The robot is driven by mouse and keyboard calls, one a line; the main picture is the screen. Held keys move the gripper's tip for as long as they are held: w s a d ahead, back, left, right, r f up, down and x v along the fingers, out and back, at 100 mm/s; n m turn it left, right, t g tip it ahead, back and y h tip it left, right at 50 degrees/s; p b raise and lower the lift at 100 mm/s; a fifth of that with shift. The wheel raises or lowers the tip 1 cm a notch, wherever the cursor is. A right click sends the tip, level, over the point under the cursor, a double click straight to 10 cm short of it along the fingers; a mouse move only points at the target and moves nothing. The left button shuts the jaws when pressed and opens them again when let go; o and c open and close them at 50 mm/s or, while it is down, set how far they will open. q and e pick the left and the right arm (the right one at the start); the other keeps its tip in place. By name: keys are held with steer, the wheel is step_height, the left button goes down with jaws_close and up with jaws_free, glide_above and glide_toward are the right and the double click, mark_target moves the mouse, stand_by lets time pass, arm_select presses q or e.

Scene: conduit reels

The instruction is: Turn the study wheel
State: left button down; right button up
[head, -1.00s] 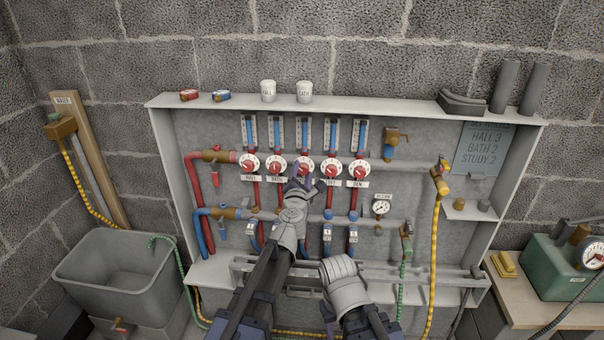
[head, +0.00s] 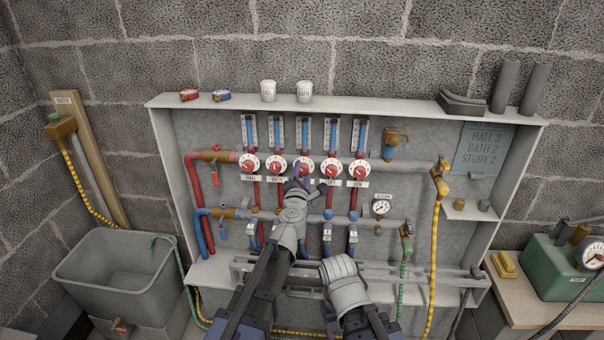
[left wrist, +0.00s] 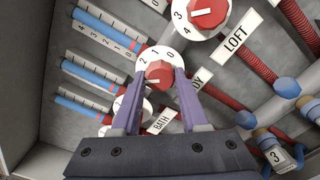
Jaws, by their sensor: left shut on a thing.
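The study wheel (head: 306,160) is the middle one in a row of white dials with red knobs. In the left wrist view the study wheel (left wrist: 170,55) shows the figures 2, 1 and 0, and its label (left wrist: 199,79) is partly covered, with only "DY" readable. My left gripper (head: 302,172) reaches up to it from below. In the left wrist view the purple fingers of my left gripper (left wrist: 159,77) are shut on the red knob, one on each side. My right forearm shows low in the head view, but its gripper fingers cannot be made out.
The bath wheel (head: 277,167) and loft wheel (head: 331,169) sit close on either side. Blue-filled gauges (head: 304,132) stand above the wheels. A board (head: 484,150) at right reads Hall 3, Bath 2, Study 2. A rail (head: 400,275) crosses the cabinet's lower front.

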arm_select(q)
steer(key=m, duration=0.4)
steer(key=shift+m, duration=1.6)
steer(key=shift+c, duration=2.1)
jaws_free()
steer(key=s, duration=0.7)
steer(key=shift+s+a, duration=0.15)
steer(key=shift+s, duration=0.25)
